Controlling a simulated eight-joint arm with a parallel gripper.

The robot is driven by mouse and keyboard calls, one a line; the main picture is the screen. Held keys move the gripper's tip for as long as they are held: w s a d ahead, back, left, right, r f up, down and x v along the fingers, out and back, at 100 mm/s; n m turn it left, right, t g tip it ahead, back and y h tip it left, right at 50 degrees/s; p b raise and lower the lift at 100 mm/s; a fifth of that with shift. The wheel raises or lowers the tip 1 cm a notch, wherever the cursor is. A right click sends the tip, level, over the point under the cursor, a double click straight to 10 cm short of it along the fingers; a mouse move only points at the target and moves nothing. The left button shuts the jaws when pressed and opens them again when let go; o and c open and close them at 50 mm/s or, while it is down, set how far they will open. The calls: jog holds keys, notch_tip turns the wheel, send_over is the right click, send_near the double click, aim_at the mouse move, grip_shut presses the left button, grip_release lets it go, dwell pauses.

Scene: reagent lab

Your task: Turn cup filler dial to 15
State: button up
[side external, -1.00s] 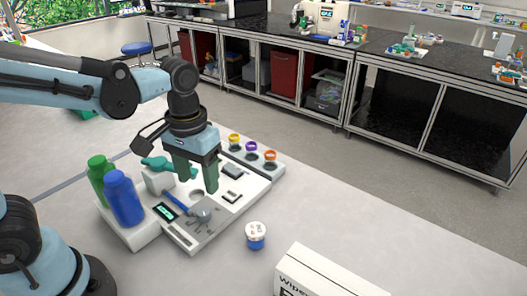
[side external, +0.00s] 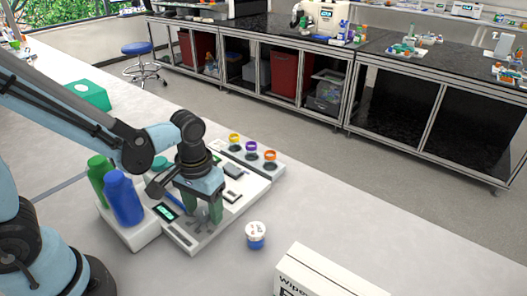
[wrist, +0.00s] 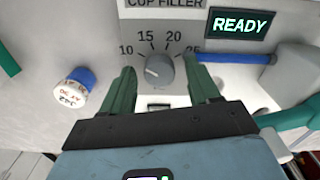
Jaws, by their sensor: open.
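The grey cup filler dial (wrist: 159,70) sits on a white panel in the wrist view, under a printed scale marked 10, 15, 20 and 25. Its exact pointer setting is hard to read. My gripper (wrist: 163,78) is open, with one green finger on each side of the dial and a visible gap on the left. Whether the right finger touches the dial I cannot tell. In the side view my gripper (side external: 202,218) is low over the white device (side external: 240,205) and hides most of the dial. The display (wrist: 240,24) reads READY.
A blue-and-white cup (side external: 256,236) stands beside the device; a white box (side external: 320,275) is at the front. Blue (side external: 124,200) and green (side external: 99,170) bottles stand at the device's left.

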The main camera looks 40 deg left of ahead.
jog(key=c, duration=1)
jog(key=shift+c, duration=0.2)
jog(key=shift+m, duration=0.3)
jog(key=m, duration=0.3)
jog(key=shift+m, duration=0.3)
jog(key=shift+d+m, duration=0.1)
jog(key=shift+m, duration=1.7)
